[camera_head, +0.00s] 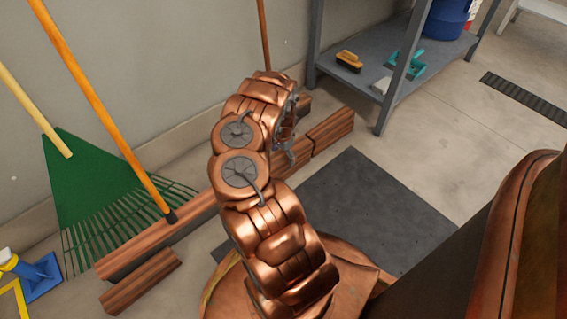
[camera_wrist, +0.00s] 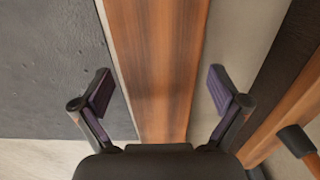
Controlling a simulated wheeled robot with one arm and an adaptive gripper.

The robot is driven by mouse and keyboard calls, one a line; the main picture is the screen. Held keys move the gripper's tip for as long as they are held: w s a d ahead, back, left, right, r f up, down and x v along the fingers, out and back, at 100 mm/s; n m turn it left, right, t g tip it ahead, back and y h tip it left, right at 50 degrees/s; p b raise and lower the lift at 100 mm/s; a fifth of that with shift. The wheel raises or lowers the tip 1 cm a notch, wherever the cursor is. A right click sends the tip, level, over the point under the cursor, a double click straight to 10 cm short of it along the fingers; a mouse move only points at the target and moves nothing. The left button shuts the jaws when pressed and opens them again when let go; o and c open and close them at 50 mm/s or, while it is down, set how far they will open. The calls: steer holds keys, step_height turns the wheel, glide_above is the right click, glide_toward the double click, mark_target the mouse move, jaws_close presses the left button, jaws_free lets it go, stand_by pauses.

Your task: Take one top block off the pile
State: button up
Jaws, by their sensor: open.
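Brown wood-grained blocks lie in a row along the wall in the head view. A long one (camera_head: 160,245) is at the left, with a shorter one (camera_head: 141,281) in front of it; another block (camera_head: 333,129) lies right of my arm. My gripper (camera_head: 287,132) is partly hidden by my arm there, above the row. In the wrist view my gripper (camera_wrist: 160,84) is open and empty. A wooden block (camera_wrist: 157,50) runs lengthwise between and beyond its two fingers, with a gap on each side. I cannot tell how far below the fingers it is.
A green rake (camera_head: 105,190) and an orange-handled tool (camera_head: 105,110) lean at the wall on the left. A grey metal shelf (camera_head: 385,60) stands at the back right. A dark mat (camera_head: 365,205) lies on the floor right of my arm. Open floor (camera_head: 450,110) lies further right.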

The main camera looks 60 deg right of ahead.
steer(key=shift+f, duration=0.55)
steer(key=shift+r, duration=0.1)
jaws_close()
stand_by(0.4)
